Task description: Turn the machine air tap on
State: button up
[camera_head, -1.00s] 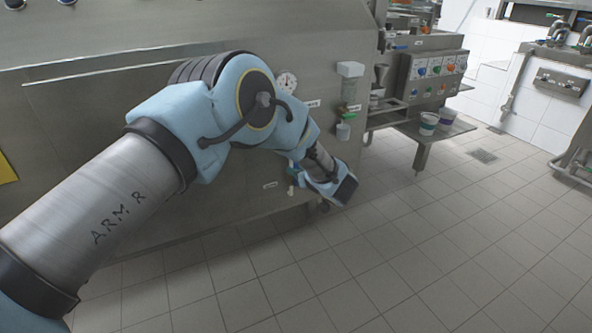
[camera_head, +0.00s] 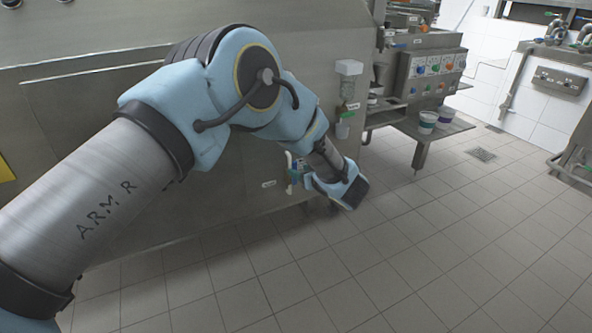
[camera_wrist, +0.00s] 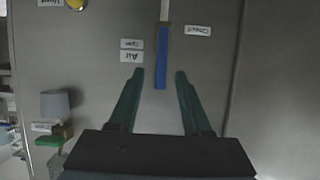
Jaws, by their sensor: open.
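The air tap (camera_wrist: 162,57) shows in the wrist view as a long blue lever on a grey metal panel, running up the picture to a pale stem at the top edge. Upside-down labels flank it: "Air" (camera_wrist: 131,56) and a smaller one, seemingly "Open", on the left, and one seemingly "Closed" (camera_wrist: 198,30) on the right. My gripper (camera_wrist: 160,72) is open, its two dark green fingers on either side of the lever's free end, with visible gaps. Depth to the lever is unclear. In the head view my wrist (camera_head: 337,183) is low beside the machine, and the fingertips cannot be made out.
The machine's steel body (camera_head: 235,180) fills the left behind my arm. A green-valved filter unit (camera_head: 347,90) juts from its right end. A control box (camera_head: 432,70) and a shelf with tubs (camera_head: 428,122) stand further right. The tiled floor (camera_head: 430,230) is clear.

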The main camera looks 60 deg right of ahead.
jog(key=v, duration=0.6)
jog(key=shift+s+a, duration=0.3)
jog(key=shift+r, duration=0.1)
